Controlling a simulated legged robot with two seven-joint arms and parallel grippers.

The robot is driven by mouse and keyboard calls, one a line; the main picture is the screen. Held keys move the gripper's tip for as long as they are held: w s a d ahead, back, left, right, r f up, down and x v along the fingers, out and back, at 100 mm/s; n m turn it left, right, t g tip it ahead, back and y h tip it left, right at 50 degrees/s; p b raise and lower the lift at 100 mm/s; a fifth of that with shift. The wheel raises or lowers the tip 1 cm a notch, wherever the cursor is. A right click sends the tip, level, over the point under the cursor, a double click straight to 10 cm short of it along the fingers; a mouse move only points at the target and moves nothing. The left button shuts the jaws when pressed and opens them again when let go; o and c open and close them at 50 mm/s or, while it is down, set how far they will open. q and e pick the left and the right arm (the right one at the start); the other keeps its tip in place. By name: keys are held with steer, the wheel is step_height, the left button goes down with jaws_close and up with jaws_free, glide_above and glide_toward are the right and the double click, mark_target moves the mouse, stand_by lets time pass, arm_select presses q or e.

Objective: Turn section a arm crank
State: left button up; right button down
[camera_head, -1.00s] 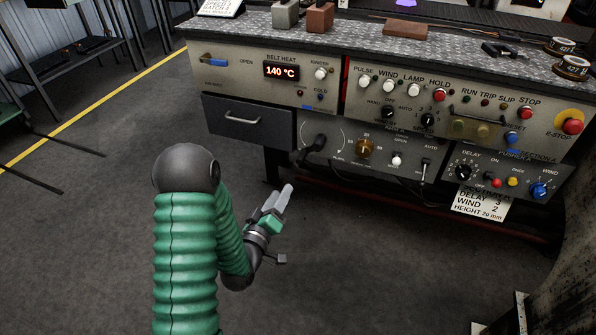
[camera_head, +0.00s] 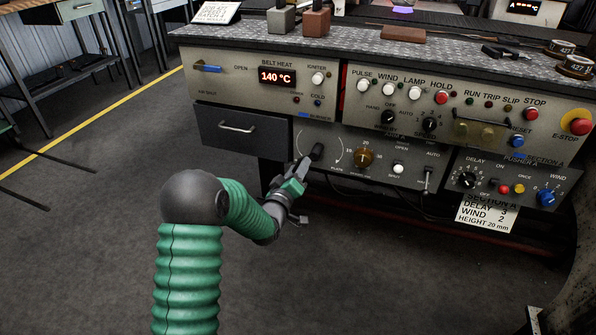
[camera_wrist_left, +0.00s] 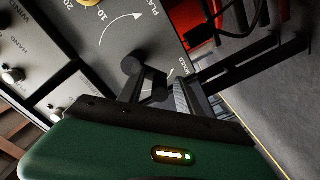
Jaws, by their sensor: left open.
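The arm crank is a black handle with a rounded knob (camera_head: 317,151) on the grey lower panel, beside a curved white arrow. My left gripper (camera_head: 304,168) is at the crank, just below and left of its knob. In the left wrist view the crank knob (camera_wrist_left: 131,66) shows near the fingertips, and part of the crank lies between the open fingers (camera_wrist_left: 160,92). I cannot tell whether a finger touches it. The fingers and gripper body hide part of the crank. My right gripper is not in view.
A brass dial (camera_head: 364,158) and a white button (camera_head: 398,169) sit right of the crank. A drawer with a handle (camera_head: 237,128) is to its left. A paper card (camera_head: 487,214) hangs below the right panel. The floor in front is clear.

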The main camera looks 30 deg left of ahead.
arm_select(q)
steer(key=shift+a, duration=0.15)
jaws_close()
steer(key=shift+r+m+p, duration=0.3)
steer(key=shift+p, duration=0.25)
steer(key=shift+a+f, duration=0.1)
steer(key=shift+f, duration=0.1)
jaws_free()
steer(key=shift+s, duration=0.1)
steer(key=shift+s, duration=0.1)
steer(key=p+v, duration=0.6)
steer(key=v, duration=1)
steer(key=shift+s, duration=0.25)
